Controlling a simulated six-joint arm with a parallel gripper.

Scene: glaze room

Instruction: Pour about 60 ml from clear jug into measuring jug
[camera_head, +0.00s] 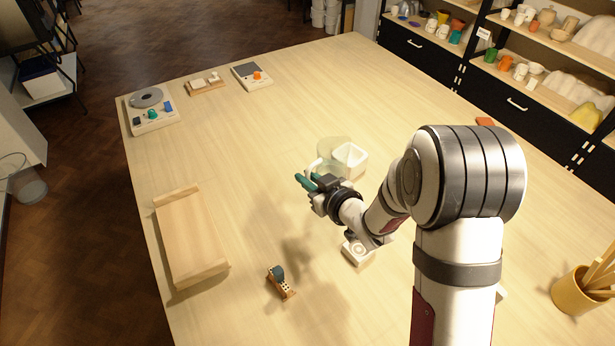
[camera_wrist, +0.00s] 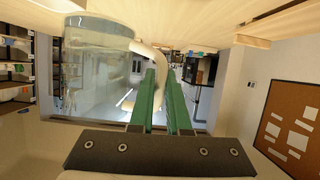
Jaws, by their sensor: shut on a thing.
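The clear jug (camera_head: 328,147) is see-through, with a cream handle, near the middle of the table. It shows at the left of the wrist view (camera_wrist: 98,75), with its handle (camera_wrist: 160,62) by the green fingers. My gripper (camera_head: 308,182) is shut on that handle; its fingers also show in the wrist view (camera_wrist: 163,95). A pale, squarish open vessel (camera_head: 350,160), which looks like the measuring jug, stands just right of the clear jug and overlaps it in the head view. Whether they touch, and the liquid levels, I cannot tell.
A wooden board (camera_head: 190,238) lies at the left edge. Devices (camera_head: 152,112) (camera_head: 252,77) and a small wooden tray (camera_head: 206,86) sit at the far side. A small block stand (camera_head: 280,284), a white box (camera_head: 357,250) and a yellow pot (camera_head: 578,292) stand nearer. The far right is mostly clear.

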